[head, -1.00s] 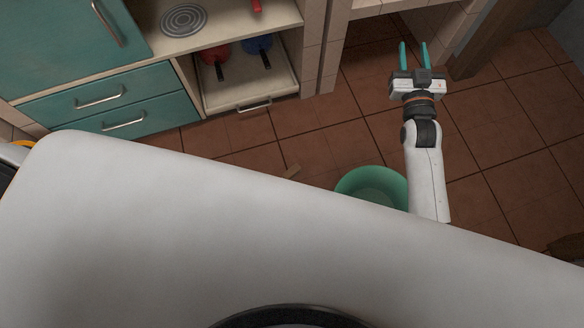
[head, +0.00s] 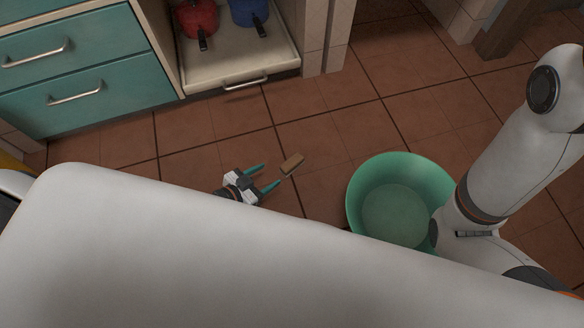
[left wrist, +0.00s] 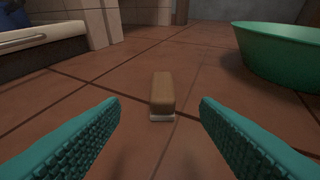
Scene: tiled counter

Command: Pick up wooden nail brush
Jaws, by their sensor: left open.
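The wooden nail brush (head: 292,163) lies on the tiled floor, left of the green basin. In the left wrist view the brush (left wrist: 162,92) is a brown block with a pale bristle edge below, centred ahead of the fingers. My left gripper (head: 273,173) is low near the floor, open, with its teal fingers pointing at the brush. In the left wrist view its fingertips (left wrist: 160,102) are apart on either side of the brush's near end, with nothing visible between them touching the brush. My right gripper is not visible.
A green basin (head: 362,185) stands on the floor right of the brush. Teal drawers (head: 110,85) and a low shelf (head: 190,82) holding red and blue pans are at the back left. My own white arm is at the right. Floor around the brush is clear.

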